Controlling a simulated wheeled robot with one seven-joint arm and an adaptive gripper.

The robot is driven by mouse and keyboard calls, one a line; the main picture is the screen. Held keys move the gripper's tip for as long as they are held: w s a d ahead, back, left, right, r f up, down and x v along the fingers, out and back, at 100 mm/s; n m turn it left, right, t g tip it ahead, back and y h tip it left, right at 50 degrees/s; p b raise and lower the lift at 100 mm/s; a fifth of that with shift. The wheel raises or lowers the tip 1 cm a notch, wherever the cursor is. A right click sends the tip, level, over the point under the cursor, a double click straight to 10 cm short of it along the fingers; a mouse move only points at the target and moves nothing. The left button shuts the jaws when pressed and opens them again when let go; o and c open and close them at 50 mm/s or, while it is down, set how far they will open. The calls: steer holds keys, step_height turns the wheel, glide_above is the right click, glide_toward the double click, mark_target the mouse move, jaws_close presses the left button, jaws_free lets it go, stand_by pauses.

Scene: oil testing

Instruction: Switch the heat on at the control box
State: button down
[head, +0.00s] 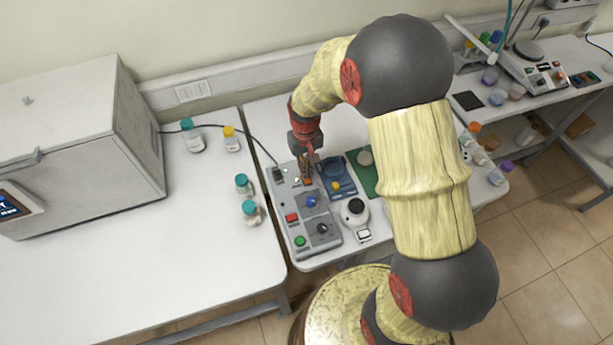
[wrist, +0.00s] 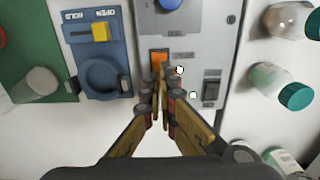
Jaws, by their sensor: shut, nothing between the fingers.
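The grey control box (head: 301,206) lies on the middle table, with a red button, a blue knob, a black dial and a green button. In the wrist view the control box (wrist: 213,42) shows a lit-looking orange rocker switch (wrist: 158,59), a black rocker switch (wrist: 211,90) and two small pale lamps. My gripper (head: 304,182) is over the far end of the box. In the wrist view my gripper (wrist: 161,82) is shut and empty, its tips at the near edge of the orange switch and partly covering it. I cannot tell whether they touch.
A blue fixture (wrist: 103,54) with a yellow lever, marked OPEN and HOLD, sits beside the box. A green mat (head: 362,178) and a white round device (head: 354,214) are close by. Teal-capped jars (head: 243,184) stand on the left table beside a large white cabinet (head: 85,140).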

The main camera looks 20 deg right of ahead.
steer(key=shift+r+p, duration=1.45)
steer(key=shift+r, duration=0.9)
steer(key=g, duration=0.1)
glide_above(310, 188)
steer(key=shift+f, duration=0.25)
steer(key=s+r+t+b, duration=0.6)
steer(key=s+r+b, duration=0.6)
steer(key=s+r, duration=0.4)
steer(key=shift+s+r+t, duration=0.3)
steer(key=shift+s+r, duration=0.05)
steer(key=shift+s, duration=0.6)
steer(key=c, duration=2.5)
jaws_free()
steer(key=shift+r, duration=0.1)
steer(key=shift+c, duration=0.2)
